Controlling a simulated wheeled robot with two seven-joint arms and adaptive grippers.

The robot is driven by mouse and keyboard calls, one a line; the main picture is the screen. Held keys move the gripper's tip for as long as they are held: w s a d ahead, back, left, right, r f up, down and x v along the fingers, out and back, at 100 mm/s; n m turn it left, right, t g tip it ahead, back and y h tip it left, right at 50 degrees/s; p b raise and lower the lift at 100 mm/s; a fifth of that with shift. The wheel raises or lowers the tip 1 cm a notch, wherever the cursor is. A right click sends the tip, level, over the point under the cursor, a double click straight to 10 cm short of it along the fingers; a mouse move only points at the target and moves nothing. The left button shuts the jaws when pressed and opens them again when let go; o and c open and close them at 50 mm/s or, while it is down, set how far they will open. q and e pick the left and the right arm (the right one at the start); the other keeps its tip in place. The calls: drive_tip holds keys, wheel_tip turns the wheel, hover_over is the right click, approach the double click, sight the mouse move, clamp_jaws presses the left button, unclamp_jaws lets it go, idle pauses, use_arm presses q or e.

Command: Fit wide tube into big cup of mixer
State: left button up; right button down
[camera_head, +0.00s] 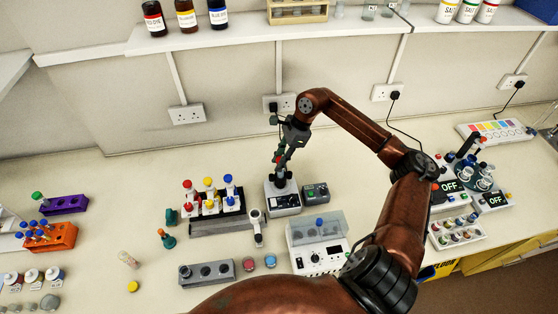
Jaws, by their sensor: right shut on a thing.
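The mixer (284,202) is a small grey box on the bench, near the middle of the head view. A dark cup (281,183) sits on top of it. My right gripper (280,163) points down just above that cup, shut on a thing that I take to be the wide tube. The held tube is small and mostly hidden by the fingers, and I cannot tell whether its lower end is inside the cup or above it. My left gripper is not in view.
A rack of colour-capped bottles (212,212) stands left of the mixer, and a small dark device (316,193) right of it. A white machine with a clear lid (318,258) and a grey block (207,273) stand nearer. A shelf (260,36) runs along the wall.

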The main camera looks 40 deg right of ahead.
drive_tip(key=shift+f+b, duration=0.35)
drive_tip(key=shift+f, duration=0.2)
drive_tip(key=c, duration=1.6)
unclamp_jaws()
drive_tip(key=shift+d+r, duration=0.1)
drive_tip(key=shift+r, duration=0.15)
drive_tip(key=v, duration=1.1)
drive_tip(key=shift+r, duration=0.2)
drive_tip(key=shift+s+d, duration=0.15)
